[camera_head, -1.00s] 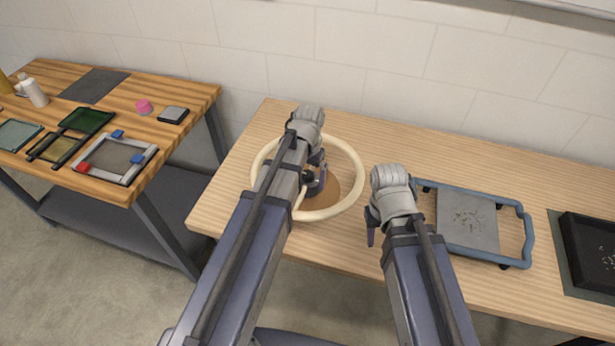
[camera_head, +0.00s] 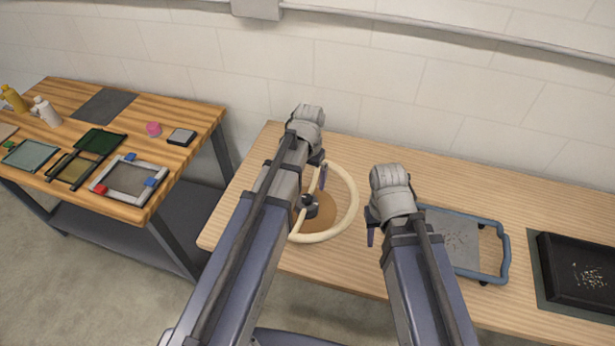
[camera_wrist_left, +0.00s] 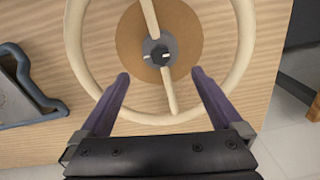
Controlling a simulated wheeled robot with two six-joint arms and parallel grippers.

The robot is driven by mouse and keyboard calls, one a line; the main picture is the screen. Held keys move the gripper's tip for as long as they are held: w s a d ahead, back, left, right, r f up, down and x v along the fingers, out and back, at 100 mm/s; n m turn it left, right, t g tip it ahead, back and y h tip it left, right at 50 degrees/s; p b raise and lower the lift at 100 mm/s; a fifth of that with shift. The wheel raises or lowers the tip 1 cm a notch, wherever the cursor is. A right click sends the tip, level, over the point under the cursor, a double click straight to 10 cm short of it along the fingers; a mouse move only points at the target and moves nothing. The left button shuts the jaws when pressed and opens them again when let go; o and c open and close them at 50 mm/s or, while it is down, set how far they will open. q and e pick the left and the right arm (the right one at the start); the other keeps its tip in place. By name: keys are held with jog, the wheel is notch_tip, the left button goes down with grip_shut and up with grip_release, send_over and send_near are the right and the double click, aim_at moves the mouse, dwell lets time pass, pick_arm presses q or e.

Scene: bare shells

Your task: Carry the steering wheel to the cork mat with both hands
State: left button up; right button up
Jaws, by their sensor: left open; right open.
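The cream steering wheel (camera_head: 356,203) lies flat on the right-hand wooden table, with spokes and a dark hub. The wrist view shows its rim (camera_wrist_left: 75,50). The round brown cork mat (camera_head: 327,220) is beneath the hub and inside the ring; it also shows in the wrist view (camera_wrist_left: 190,35). My left gripper (camera_head: 321,178) is open and empty over the wheel. In the wrist view its fingertips (camera_wrist_left: 161,73) are apart, either side of a spoke, touching nothing visibly. My right gripper (camera_head: 370,226) is open, to the right of the wheel and apart from it. My left arm hides the wheel's left part.
A blue-framed tray (camera_head: 506,255) with a grey plate is right of my right arm. A black tray (camera_head: 570,260) on a dark mat stands farther right. A second table at left holds frames, bottles (camera_head: 46,112) and small items. A floor gap separates the tables.

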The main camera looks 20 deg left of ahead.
pick_arm(q)
jog(key=s+d+m+y, duration=0.1)
jog(key=s+d, duration=0.9)
jog(key=s, duration=0.4)
jog(key=shift+s+d+m, duration=0.2)
jog(key=shift+s+m, duration=0.05)
jog(key=shift+m, duration=0.05)
notch_tip(320, 180, down, 2)
jog(key=shift+f+b, duration=0.1)
jog(key=shift+b, duration=1.05)
